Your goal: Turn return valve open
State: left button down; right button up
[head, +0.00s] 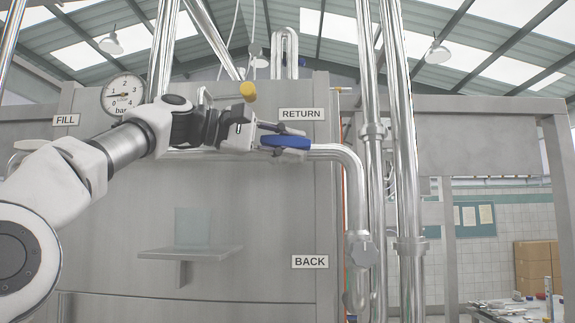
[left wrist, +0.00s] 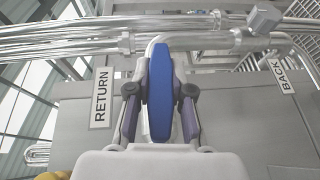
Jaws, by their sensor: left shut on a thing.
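The return valve's blue handle (head: 287,141) is on the steel pipe just below the RETURN label (head: 301,114). In the head view it points along the pipe's horizontal run. My left gripper (head: 290,141) reaches in from the left and is shut on the blue handle. In the left wrist view the blue handle (left wrist: 161,95) stands upright between both fingers (left wrist: 161,93), which touch its sides. The valve body is hidden behind the handle and fingers. My right gripper is in neither view.
A pressure gauge (head: 124,94) and a yellow knob (head: 248,90) are close to my left arm. Vertical steel pipes (head: 403,150) stand at the right. A BACK label (head: 310,262) is lower right.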

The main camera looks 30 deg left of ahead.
pick_arm(q)
jog(key=shift+t+h+b, duration=0.3)
jog(key=shift+t+b, duration=0.1)
jog(key=shift+b, duration=0.2)
jog(key=shift+a+r, duration=0.1)
jog(key=shift+r, duration=0.05)
jog(key=shift+r, duration=0.1)
jog(key=c, duration=1.1)
grip_release()
jog(key=shift+o, duration=0.3)
jog(key=shift+w+f, duration=0.25)
jog(key=shift+w, duration=0.15)
jog(key=shift+s, duration=0.1)
jog(key=shift+s, duration=0.1)
